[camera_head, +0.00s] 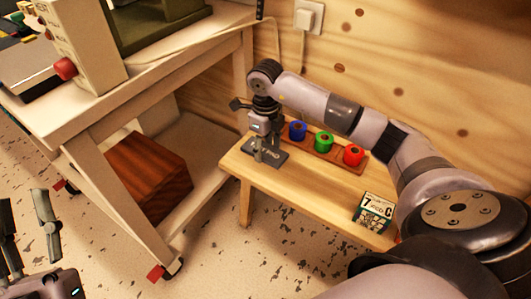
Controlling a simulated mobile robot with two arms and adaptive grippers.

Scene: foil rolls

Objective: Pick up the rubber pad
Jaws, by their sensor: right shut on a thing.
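The rubber pad (277,158) is a flat dark grey piece at the left end of the wooden bench (243,171). My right gripper (261,156) points down over it and is shut on it. The pad looks at or very near the bench top; I cannot tell whether it touches. The fingers hide part of it. My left gripper (24,205) is in the lower left corner, open and empty, far from the bench.
Beside the pad, a wooden holder (323,152) carries a blue roll (298,130), a green roll (323,141) and a red roll (353,155). A sign card (374,212) stands at the bench's right. A workbench (104,113) stands left, with a brown box (147,178) below. A wooden wall is behind.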

